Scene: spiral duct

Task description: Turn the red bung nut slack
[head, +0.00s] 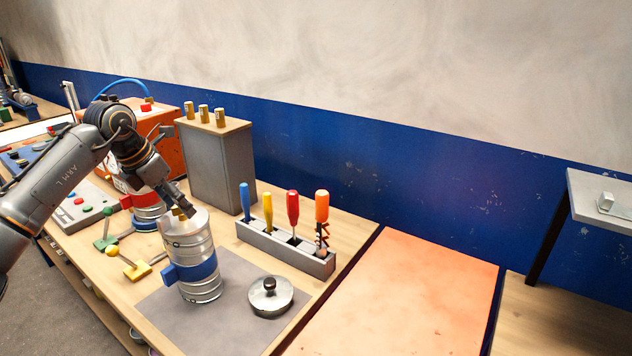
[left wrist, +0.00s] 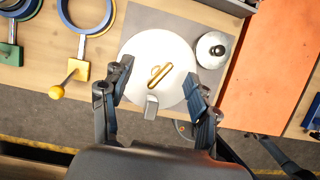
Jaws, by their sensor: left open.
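My left gripper (head: 184,211) is open, pointing down at the top of a silver canister (head: 199,255) with a blue band and side block. In the left wrist view the open fingers (left wrist: 158,76) lie on either side of the canister's pale round top (left wrist: 160,50). A brass oblong piece (left wrist: 159,77) sits on that top between them. I cannot tell whether the fingers touch anything. My right gripper is not in view.
A tool rack (head: 284,250) with several coloured handles stands right of the canister. A round lid (head: 270,296) with a black knob lies on the grey mat (head: 228,329). A grey box (head: 218,165) stands behind. An orange panel (head: 400,295) to the right is clear.

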